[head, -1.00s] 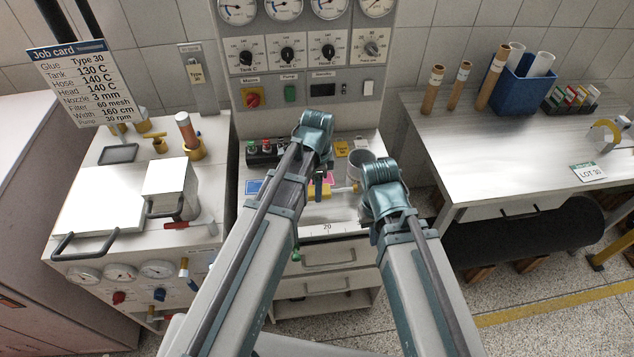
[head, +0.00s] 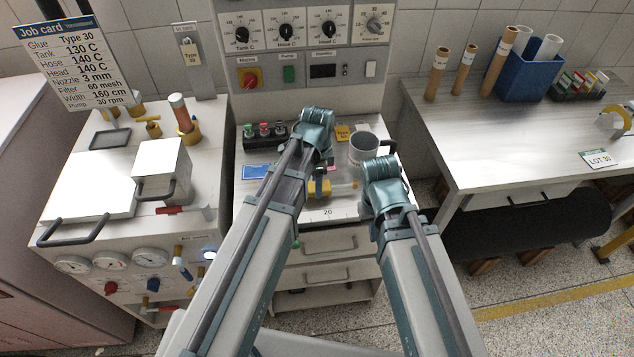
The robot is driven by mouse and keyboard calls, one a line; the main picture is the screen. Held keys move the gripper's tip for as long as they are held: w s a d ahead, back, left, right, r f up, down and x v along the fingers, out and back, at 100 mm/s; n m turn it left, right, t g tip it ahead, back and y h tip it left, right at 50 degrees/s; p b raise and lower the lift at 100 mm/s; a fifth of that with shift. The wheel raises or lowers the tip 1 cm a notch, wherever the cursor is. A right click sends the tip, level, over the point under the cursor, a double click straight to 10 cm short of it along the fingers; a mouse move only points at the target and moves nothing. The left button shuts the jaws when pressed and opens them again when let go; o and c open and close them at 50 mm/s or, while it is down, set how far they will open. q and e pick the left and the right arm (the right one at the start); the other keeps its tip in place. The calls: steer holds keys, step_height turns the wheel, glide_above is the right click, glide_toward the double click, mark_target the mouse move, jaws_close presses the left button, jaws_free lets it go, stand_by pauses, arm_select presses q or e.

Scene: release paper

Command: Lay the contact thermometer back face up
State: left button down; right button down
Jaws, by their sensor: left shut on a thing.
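A small yellow body with a thin probe pointing right, which looks like the contact thermometer (head: 319,188), is at the front of the middle bench top. My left gripper (head: 320,180) reaches down over it and is shut on it. The fingers partly cover it, so I cannot tell which side is its face or whether it touches the bench. My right gripper (head: 376,232) hangs at the bench's right front edge. Its own arm hides the fingers, and I see nothing in it.
A grey cup (head: 363,148) stands behind the thermometer, beside a yellow tag (head: 342,132). A button box (head: 264,132) and a blue card (head: 257,172) lie to the left. A glue tank unit (head: 95,185) stands left. A table (head: 470,150) stands right.

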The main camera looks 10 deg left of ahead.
arm_select(q)
steer(key=shift+f+b, duration=0.35)
steer(key=shift+f, duration=0.3)
steer(key=shift+c, duration=0.9)
jaws_free()
steer(key=shift+r, duration=0.15)
step_height(320, 180, up, 14)
steer(key=p, duration=1.4)
steer(key=shift+f, duration=0.2)
